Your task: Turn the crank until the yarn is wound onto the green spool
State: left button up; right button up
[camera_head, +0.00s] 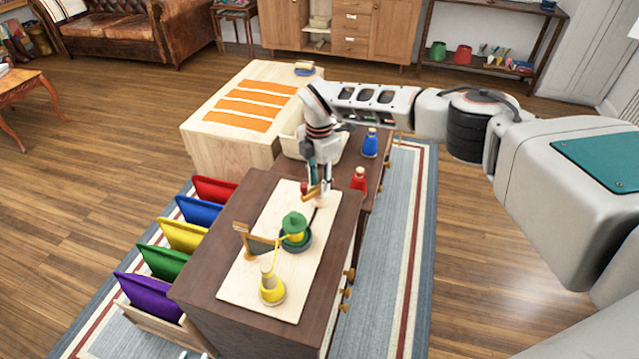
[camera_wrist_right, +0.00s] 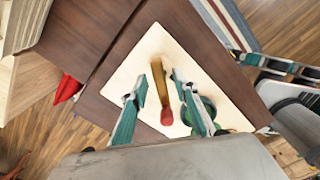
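The green spool (camera_head: 295,232) stands on a pale board (camera_head: 254,249) on a dark wooden cabinet. A yellow yarn cone (camera_head: 271,287) stands at the board's near end, with yellow yarn running up toward the green spool. My right gripper (camera_head: 316,190) is low over the board's far end, beside the crank. In the wrist view the brass-coloured crank arm (camera_wrist_right: 161,86) and its red knob (camera_wrist_right: 166,117) lie between the fingers of my right gripper (camera_wrist_right: 166,74). The fingers look spread, with a gap beside the arm.
A wooden yarn guide (camera_head: 243,232) stands on the board's left side. A rack of coloured cushions (camera_head: 183,234) is left of the cabinet. A pale chest (camera_head: 199,146) stands farther back.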

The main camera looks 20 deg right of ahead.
notch_tip(320, 180, up, 11)
jog(key=shift+r, duration=0.15)
dwell(0.6)
